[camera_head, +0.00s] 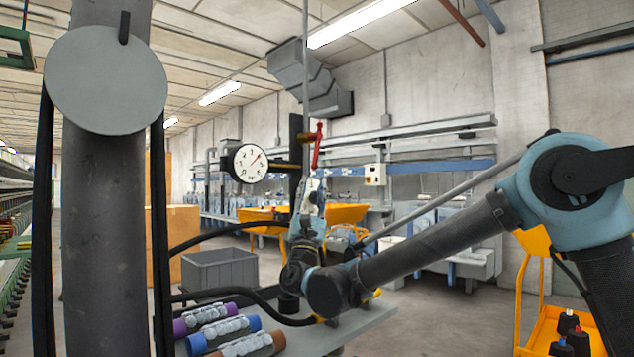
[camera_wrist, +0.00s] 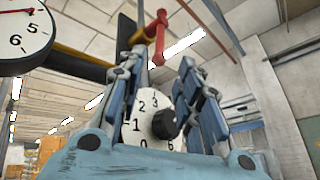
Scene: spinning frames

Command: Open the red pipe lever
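The red pipe lever (camera_head: 316,146) stands roughly upright on a dark pipe fitting beside the round gauge (camera_head: 250,163). In the wrist view the red lever (camera_wrist: 158,32) is at the upper middle, its lower end showing in the gap between my fingertips. My gripper (camera_head: 313,181) points upward just below the lever. Whether a finger touches the lever cannot be told. The gauge (camera_wrist: 22,32) is cut off at the upper left there.
A white numbered dial with a black knob (camera_wrist: 165,124) shows between my fingers. A grey bin (camera_head: 220,272) and a table with coloured rolls (camera_head: 222,331) are below. An orange cart (camera_head: 560,326) stands at the right. A black hose (camera_head: 215,233) runs left of my arm.

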